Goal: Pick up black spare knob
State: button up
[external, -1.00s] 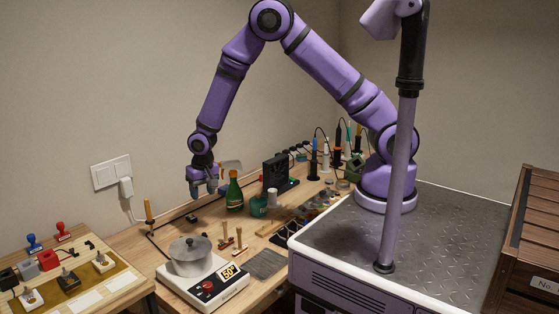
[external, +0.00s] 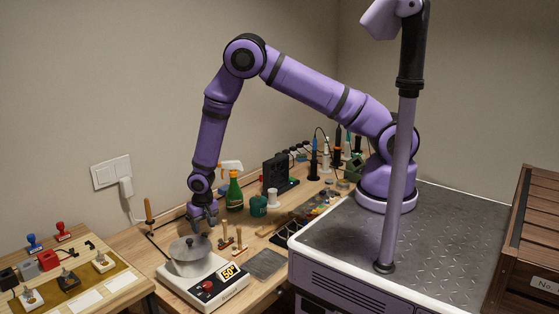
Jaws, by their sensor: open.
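My gripper (external: 203,224) points down low over the wooden workbench, just behind the grey pot (external: 190,262). It is open, and its fingers are small and dark in this view. I cannot make out the black spare knob now; a small dark item that lay on the bench about there is covered by my gripper. I cannot tell whether it stands between the fingers or beside them.
The lidded pot stands on a white hot plate (external: 222,281) close in front of my gripper. A green bottle (external: 235,192), a teal container (external: 258,206) and small upright wooden-handled tools (external: 239,240) stand to the right. A wooden-handled tool (external: 149,214) stands to the left.

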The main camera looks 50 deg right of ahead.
aim_at(204, 234)
jog(key=shift+w+d+f, duration=0.1)
jog(key=shift+w+f, duration=0.1)
jog(key=shift+f, duration=1.35)
grip_shut()
